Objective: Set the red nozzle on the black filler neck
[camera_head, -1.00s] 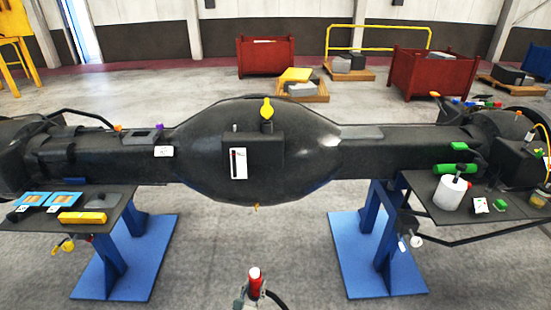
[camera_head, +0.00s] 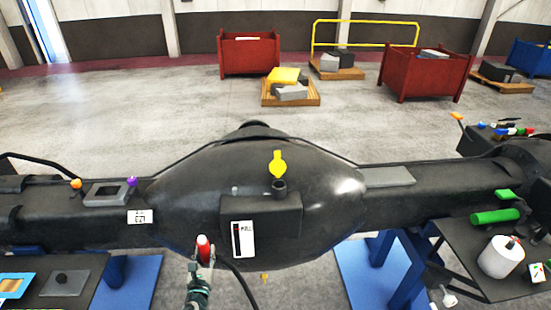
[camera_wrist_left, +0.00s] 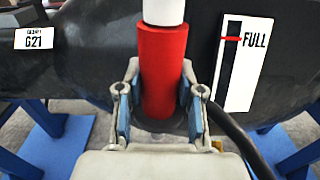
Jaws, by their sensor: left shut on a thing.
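The red nozzle (camera_head: 204,249) with a white tip is held upright in my left gripper (camera_head: 203,262), in front of the black axle housing. In the left wrist view the fingers of my left gripper (camera_wrist_left: 160,105) are shut on both sides of the red nozzle (camera_wrist_left: 161,70), and a dark hose runs off to the right. The black filler neck (camera_head: 280,188) stands on top of the housing, up and to the right of the nozzle and apart from it. A yellow cap (camera_head: 278,165) stands open above it. My right gripper is not in view.
The black housing (camera_head: 330,205) spans the scene. A white gauge reading FULL (camera_wrist_left: 240,65) is on its front, right of the nozzle. Red bins stand far behind.

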